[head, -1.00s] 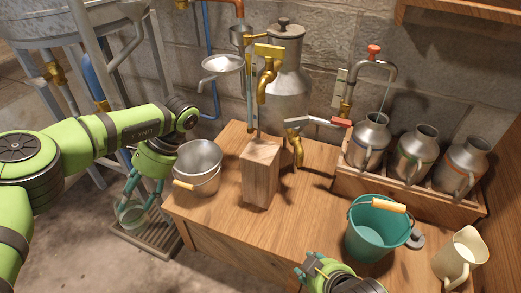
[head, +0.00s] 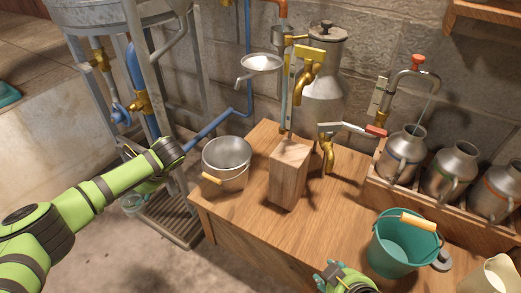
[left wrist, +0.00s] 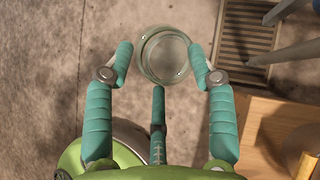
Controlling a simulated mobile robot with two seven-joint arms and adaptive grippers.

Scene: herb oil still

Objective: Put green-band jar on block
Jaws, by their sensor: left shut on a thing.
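My left gripper (left wrist: 165,60) is shut on a clear glass jar (left wrist: 164,54), seen from above in the left wrist view with a pale greenish rim. I cannot make out a band on it. In the head view the jar (head: 132,203) shows in part below my left arm, over the floor left of the bench. The wooden block (head: 289,178) stands upright on the bench, below a brass tap (head: 309,66), with its top bare. My right gripper (head: 333,273) is at the bottom edge, partly cut off; its finger opening is unclear.
A metal bucket (head: 227,162) stands on the bench left of the block. A teal bucket (head: 398,246) and a cream jug (head: 494,277) are at the right. Several metal cans (head: 447,172) stand in a wooden rack. A floor grate (head: 168,218) lies beside the bench (head: 255,228).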

